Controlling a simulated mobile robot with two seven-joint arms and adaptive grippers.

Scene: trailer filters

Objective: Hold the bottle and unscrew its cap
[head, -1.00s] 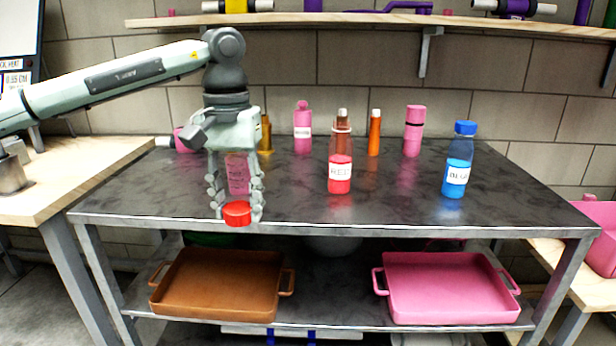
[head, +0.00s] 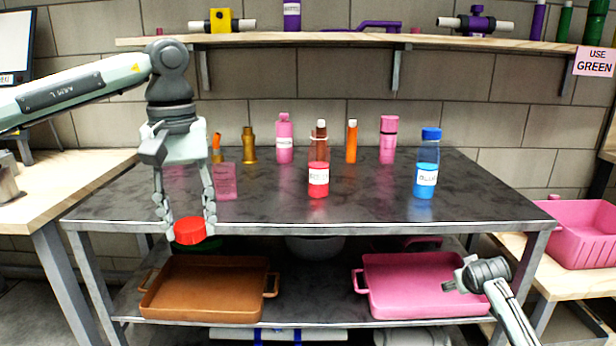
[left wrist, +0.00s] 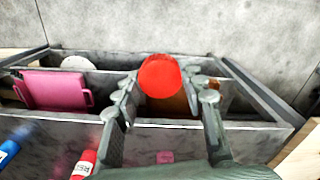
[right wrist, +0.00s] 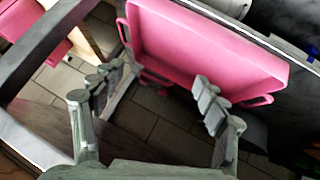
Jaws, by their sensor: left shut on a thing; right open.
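My left gripper (head: 188,222) is shut on a red cap (head: 190,232) at its fingertips, in front of the table's front edge at the left. The cap also shows between the fingers in the left wrist view (left wrist: 160,76).
A blue bottle (head: 427,175) with a blue cap stands right of the red one on the table (head: 370,208). Several pink, orange and gold containers stand behind. A brown tray (head: 205,310) and a pink tray (head: 420,312) lie on the lower shelf.

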